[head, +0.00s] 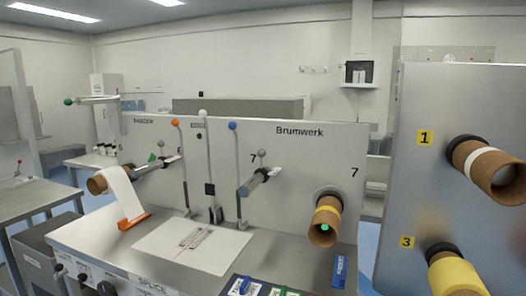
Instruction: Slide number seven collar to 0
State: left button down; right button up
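The machine's upright grey panel carries two marks reading 7. By the left 7, a grey metal shaft (260,181) sticks out toward me with a darker ring-like collar (262,172) on it. A grey ball-topped lever rises behind it. Below and left of the right 7, a brown cardboard core with a yellow band (327,212) sits on a spindle with a green tip (325,228). A dark collar (330,193) is behind that core. No 0 mark or scale is readable at this size. Neither of my grippers is in view.
A white paper roll (120,188) hangs at left. Levers with orange (175,122), white (202,113) and blue (232,126) knobs stand upright. A white sheet (192,246) lies on the bench. At right, a grey panel (465,110) holds jutting cores marked 1 and 3.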

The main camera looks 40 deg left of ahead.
aim_at(261, 153)
jog(key=k, duration=1.3)
jog(key=u, duration=0.7)
jog(key=i, duration=1.2)
jog(key=z, duration=0.3)
